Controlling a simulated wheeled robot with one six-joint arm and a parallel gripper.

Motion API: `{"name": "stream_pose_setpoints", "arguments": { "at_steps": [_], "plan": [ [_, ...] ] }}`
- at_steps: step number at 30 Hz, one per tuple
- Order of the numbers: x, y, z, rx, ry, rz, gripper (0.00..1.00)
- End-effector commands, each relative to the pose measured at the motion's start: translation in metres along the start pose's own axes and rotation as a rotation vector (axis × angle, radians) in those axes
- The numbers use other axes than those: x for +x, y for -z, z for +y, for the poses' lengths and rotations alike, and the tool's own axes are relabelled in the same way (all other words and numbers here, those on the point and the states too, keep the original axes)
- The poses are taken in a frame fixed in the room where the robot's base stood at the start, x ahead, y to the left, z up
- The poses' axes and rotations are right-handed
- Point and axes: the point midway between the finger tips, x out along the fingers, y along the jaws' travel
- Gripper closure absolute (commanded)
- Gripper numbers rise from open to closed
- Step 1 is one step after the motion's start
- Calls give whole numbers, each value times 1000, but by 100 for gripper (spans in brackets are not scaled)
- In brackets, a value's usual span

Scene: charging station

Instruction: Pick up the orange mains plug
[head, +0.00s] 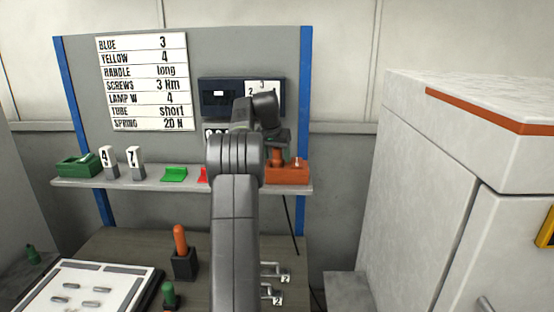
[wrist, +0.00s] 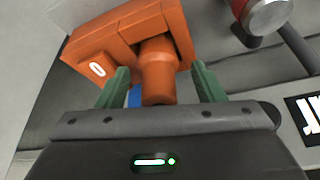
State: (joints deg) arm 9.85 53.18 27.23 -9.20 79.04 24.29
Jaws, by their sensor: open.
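The orange mains plug (wrist: 158,72) is a rounded orange body in the wrist view. It stands at an orange block (wrist: 100,45), which sits at the right end of the shelf in the head view (head: 287,174). The plug also shows in the head view (head: 277,157), partly hidden by my gripper. My gripper (wrist: 161,86) is open, with one green fingertip on each side of the plug. A gap shows between the plug and each finger, clearer on the right. In the head view my gripper (head: 276,143) is just above the block.
The shelf (head: 140,184) also holds a green box (head: 78,166), numbered blocks (head: 136,160) and a green holder (head: 174,174). A dark panel (head: 217,97) is behind my arm. A red-and-silver cylinder (wrist: 262,16) is at the upper right of the wrist view.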

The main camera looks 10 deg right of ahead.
Motion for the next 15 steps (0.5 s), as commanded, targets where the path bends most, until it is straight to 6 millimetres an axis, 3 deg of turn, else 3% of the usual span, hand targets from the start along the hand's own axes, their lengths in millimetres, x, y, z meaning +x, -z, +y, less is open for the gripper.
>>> {"name": "stream_pose_setpoints", "arguments": {
  "at_steps": [3,10,15],
  "plan": [
    [10,0,0,0,-1,-1,38],
    [12,0,0,0,0,0,38],
    [12,0,0,0,0,0,70]
  ]
}}
